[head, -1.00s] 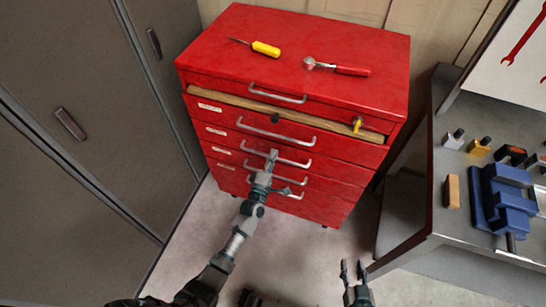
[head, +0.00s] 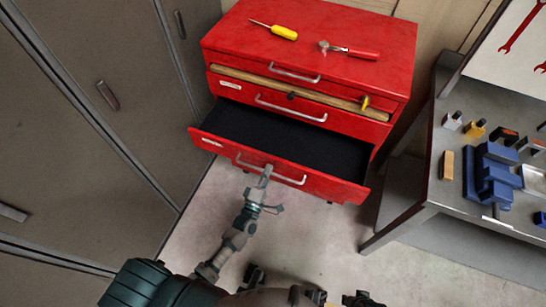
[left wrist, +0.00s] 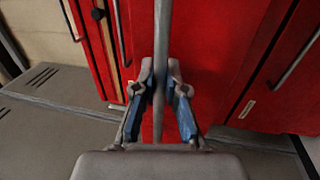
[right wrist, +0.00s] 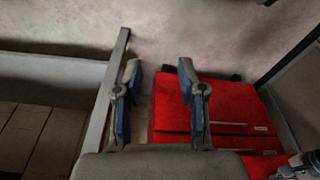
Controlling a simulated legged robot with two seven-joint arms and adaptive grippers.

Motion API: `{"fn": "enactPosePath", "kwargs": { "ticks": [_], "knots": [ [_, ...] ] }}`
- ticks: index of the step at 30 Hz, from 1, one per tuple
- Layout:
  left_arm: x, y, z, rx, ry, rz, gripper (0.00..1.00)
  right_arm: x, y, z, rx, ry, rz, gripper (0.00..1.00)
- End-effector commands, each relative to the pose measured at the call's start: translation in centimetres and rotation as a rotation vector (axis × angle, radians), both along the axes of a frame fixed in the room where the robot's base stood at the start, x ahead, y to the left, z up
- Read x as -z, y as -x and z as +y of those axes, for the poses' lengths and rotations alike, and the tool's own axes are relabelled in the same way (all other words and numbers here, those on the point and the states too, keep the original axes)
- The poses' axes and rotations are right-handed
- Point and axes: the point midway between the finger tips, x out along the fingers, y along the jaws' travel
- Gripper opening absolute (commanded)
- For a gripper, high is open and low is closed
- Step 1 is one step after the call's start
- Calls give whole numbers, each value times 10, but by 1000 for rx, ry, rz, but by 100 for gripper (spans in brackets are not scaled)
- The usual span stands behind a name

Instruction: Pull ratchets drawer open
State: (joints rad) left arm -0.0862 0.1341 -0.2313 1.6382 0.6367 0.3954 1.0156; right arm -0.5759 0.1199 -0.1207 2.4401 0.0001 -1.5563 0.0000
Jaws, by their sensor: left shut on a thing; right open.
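The red cabinet (head: 310,40) stands against the back wall. One of its drawers (head: 270,165) is pulled well out and shows an empty-looking black inside. The small label (head: 211,142) on its front is too small to read. My left gripper (head: 266,172) is at this drawer's silver handle (head: 290,181). In the left wrist view, my left gripper (left wrist: 160,90) is shut on the handle bar (left wrist: 163,40), which runs between its fingers. My right gripper (right wrist: 160,72) is open and empty in the right wrist view, away from the cabinet; it shows only partly at the head view's bottom edge (head: 360,299).
A yellow screwdriver (head: 275,29) and a red-handled ratchet (head: 348,50) lie on the cabinet top. Grey lockers (head: 80,120) stand left. A grey workbench (head: 440,195) with a blue vise (head: 492,176) stands right. The floor before the drawer is clear.

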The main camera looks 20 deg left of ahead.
Motion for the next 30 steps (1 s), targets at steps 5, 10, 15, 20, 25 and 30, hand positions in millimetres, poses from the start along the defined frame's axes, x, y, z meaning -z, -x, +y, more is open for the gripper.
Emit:
{"fn": "enactPosePath", "kwargs": {
  "ticks": [5,10,15,20,25,30],
  "knots": [
    [3,39,0,4,-2,13,0,30,-8,2,-2,-1,4,40],
    [4,63,1,4,-1,13,0,49,-10,3,-3,-1,7,40],
    [5,75,1,4,-1,12,0,58,-11,3,-4,-1,9,40],
    [6,77,1,4,-1,12,0,60,-11,3,-5,-2,9,40],
    [6,77,1,4,-1,13,0,60,-11,3,-4,-1,8,40],
    [6,76,1,3,-1,13,36,60,-11,3,-4,-1,8,40]
  ]
}}
